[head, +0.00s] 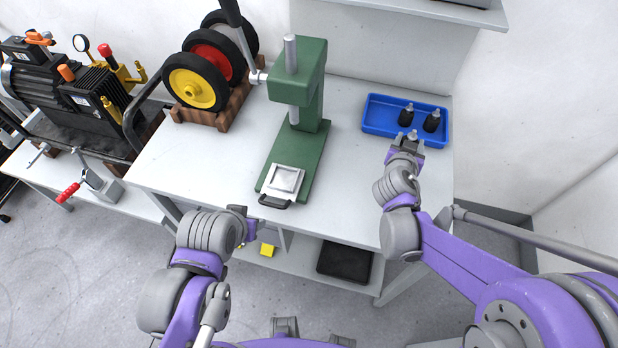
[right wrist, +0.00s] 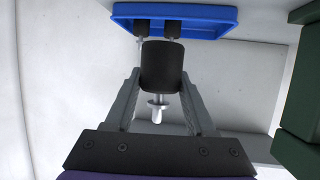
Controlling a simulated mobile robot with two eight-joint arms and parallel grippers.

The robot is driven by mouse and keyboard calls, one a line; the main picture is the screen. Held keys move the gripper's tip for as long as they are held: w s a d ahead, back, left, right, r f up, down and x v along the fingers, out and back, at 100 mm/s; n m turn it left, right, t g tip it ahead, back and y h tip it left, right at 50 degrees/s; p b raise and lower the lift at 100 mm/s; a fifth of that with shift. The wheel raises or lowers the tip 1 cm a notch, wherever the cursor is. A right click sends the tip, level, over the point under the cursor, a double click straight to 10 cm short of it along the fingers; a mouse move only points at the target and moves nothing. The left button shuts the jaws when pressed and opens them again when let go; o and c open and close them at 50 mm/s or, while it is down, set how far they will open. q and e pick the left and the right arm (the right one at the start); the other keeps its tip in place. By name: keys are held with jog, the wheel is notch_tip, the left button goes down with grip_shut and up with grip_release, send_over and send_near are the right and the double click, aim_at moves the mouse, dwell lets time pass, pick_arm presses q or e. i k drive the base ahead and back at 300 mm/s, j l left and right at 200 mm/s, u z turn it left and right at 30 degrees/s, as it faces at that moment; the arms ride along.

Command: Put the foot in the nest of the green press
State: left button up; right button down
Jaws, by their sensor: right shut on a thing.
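My right gripper (head: 408,145) is shut on a foot at the front edge of the blue tray. In the right wrist view the foot (right wrist: 162,66) is a black cylinder with a metal stud, held between both fingers (right wrist: 160,95); in the head view mostly its stud (head: 412,134) shows. The green press (head: 312,100) stands on the table to the left. Its nest (head: 285,182), a silver square plate with a black handle, lies on the front of the base and looks empty. My left gripper (head: 247,226) is near the table's front edge; its fingers are unclear.
The blue tray (head: 379,117) holds two more black feet (head: 406,116) (head: 432,121). Wheels (head: 198,80) on a wooden stand are left of the press. The table (head: 345,190) is clear between press and right gripper. A shelf (head: 430,10) hangs above the tray.

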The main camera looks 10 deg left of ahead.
aim_at(285, 179)
jog(key=j+z, duration=0.1)
jog(key=z, duration=0.35)
jog(key=k+j+z, duration=0.1)
jog(key=z, duration=0.3)
jog(key=k+z, duration=0.1)
jog(key=z, duration=0.35)
jog(key=k+j+u, duration=0.1)
jog(key=u, duration=0.3)
jog(key=k+j+u, duration=0.15)
jog(key=u, duration=0.2)
jog(key=k+j+u, duration=0.1)
jog(key=u, duration=0.35)
jog(key=k+j+u, duration=0.1)
jog(key=u, duration=0.35)
jog(key=k+j+u, duration=0.1)
jog(key=u, duration=0.35)
jog(key=i+j, duration=0.05)
jog(key=j, duration=0.05)
